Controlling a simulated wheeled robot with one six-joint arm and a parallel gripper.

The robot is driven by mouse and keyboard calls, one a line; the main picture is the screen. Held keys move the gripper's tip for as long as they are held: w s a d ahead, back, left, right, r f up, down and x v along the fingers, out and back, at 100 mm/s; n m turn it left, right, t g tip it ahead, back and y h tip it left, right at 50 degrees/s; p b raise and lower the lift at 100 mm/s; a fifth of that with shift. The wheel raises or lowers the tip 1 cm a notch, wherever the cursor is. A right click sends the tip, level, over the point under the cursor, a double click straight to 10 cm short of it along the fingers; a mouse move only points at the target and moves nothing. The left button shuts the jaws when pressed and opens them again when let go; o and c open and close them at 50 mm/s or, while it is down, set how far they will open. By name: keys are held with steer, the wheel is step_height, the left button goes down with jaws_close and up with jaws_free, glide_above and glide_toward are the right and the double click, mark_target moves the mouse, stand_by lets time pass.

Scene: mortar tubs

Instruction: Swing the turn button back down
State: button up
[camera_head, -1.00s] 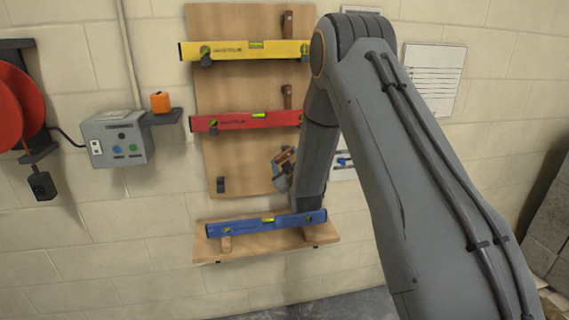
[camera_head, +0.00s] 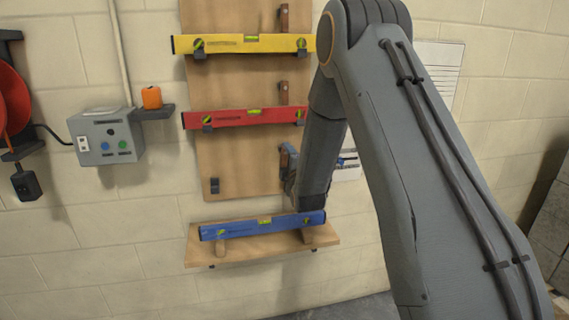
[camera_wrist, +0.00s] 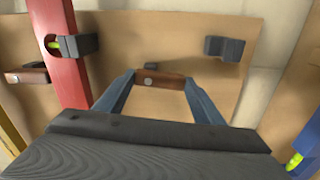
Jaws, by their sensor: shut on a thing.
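The turn button (camera_wrist: 172,81) is a short brown wooden bar with a round screw head, flat on the wooden board (camera_wrist: 180,28). It lies across the wrist view, perpendicular to the red level, so it stands upright on the wall. My gripper (camera_wrist: 159,80) is shut on it, one blue-grey finger at each end. In the head view, the button (camera_head: 285,156) shows partly behind my gripper (camera_head: 289,172), below the red level. Two similar buttons, upper (camera_head: 284,18) and middle (camera_head: 284,92), stand upright by the yellow and red levels.
The yellow level (camera_head: 245,43) and red level (camera_head: 245,117) rest on black holders. The lowest black holder (camera_head: 215,185) is empty. The blue level (camera_head: 262,226) lies on blocks on a wooden shelf (camera_head: 262,248) just below my gripper. A grey switch box (camera_head: 108,138) hangs left.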

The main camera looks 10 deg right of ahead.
steer(key=shift+n, duration=0.6)
steer(key=shift+b, duration=0.3)
steer(key=o, duration=1.1)
steer(key=shift+c, duration=0.2)
steer(key=shift+s, duration=0.1)
steer(key=s+b, duration=0.1)
steer(key=s, duration=0.6)
steer(key=shift+s, duration=0.35)
